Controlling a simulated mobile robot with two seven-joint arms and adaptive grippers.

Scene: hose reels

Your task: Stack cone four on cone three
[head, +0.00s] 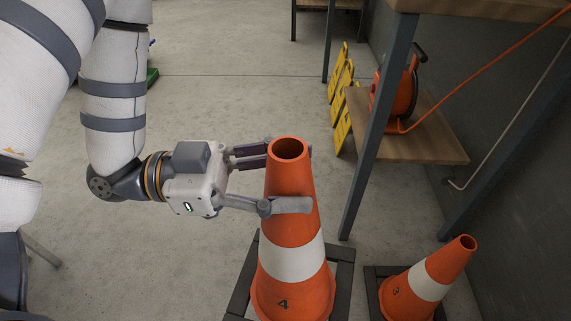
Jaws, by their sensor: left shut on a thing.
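Cone four (284,286) is an orange cone with a white band, a black number 4 and a dark square base. It stands upright in the lower middle of the head view. My left gripper (290,178) is shut on its upper part, with fingers on either side just below the open top. I cannot tell whether its base touches the floor. My right gripper is not in view.
A workbench with a dark metal leg (375,126) stands behind the cones. An orange hose reel (403,92) sits on its lower wooden shelf (425,143), its hose running up right. Yellow folding signs (341,97) stand behind.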

